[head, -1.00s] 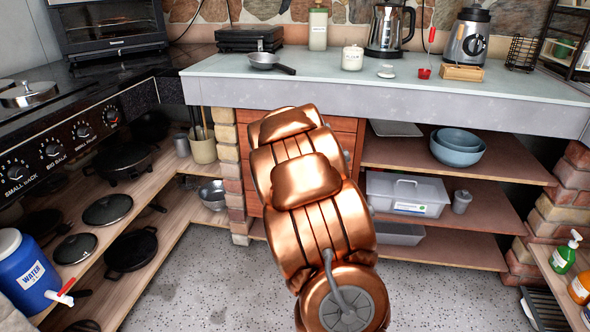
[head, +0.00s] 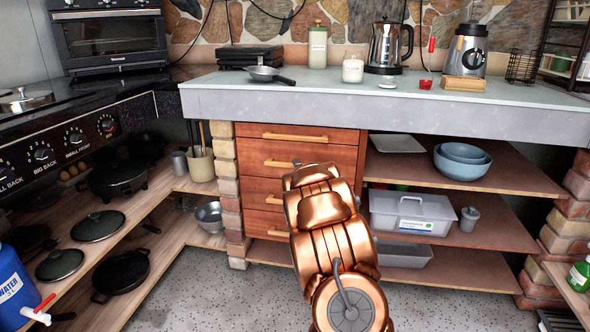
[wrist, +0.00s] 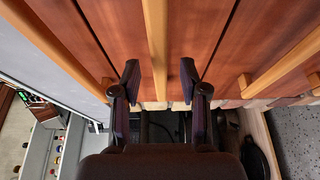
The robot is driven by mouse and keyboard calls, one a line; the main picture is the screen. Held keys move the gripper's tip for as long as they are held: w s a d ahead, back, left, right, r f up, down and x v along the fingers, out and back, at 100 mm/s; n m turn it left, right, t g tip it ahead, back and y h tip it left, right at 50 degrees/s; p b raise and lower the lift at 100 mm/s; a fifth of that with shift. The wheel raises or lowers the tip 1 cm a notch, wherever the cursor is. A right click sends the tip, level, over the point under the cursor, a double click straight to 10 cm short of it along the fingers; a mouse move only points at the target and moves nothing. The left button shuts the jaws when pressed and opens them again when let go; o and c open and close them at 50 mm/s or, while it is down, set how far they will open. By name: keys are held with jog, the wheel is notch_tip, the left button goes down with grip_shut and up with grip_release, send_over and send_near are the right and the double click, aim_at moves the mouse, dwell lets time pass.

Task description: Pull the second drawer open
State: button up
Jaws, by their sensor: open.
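The wooden drawer unit (head: 338,139) stands under the counter, its stacked fronts looking shut. The second drawer (head: 325,160) is the one below the top drawer. Its light wooden handle (head: 279,163) is partly covered by my copper arm in the head view. In the wrist view, turned sideways, what looks like this handle (wrist: 155,40) runs up the middle. My gripper (wrist: 160,72) is open there, with one finger on each side of the handle in the picture. I see no contact, and the depth left between fingertips and handle is unclear. The head view hides my fingers behind the arm.
The counter (head: 400,112) overhangs the drawers, carrying a kettle (head: 389,45) and a pan (head: 264,73). Open shelves (head: 450,180) with bowls and a bin lie to the right. A brick post (head: 229,190) borders the drawers on the left. The floor (head: 200,290) in front is clear.

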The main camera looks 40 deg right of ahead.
jog(key=shift+b+x, duration=0.45)
jog(key=shift+x, duration=1.4)
grip_shut()
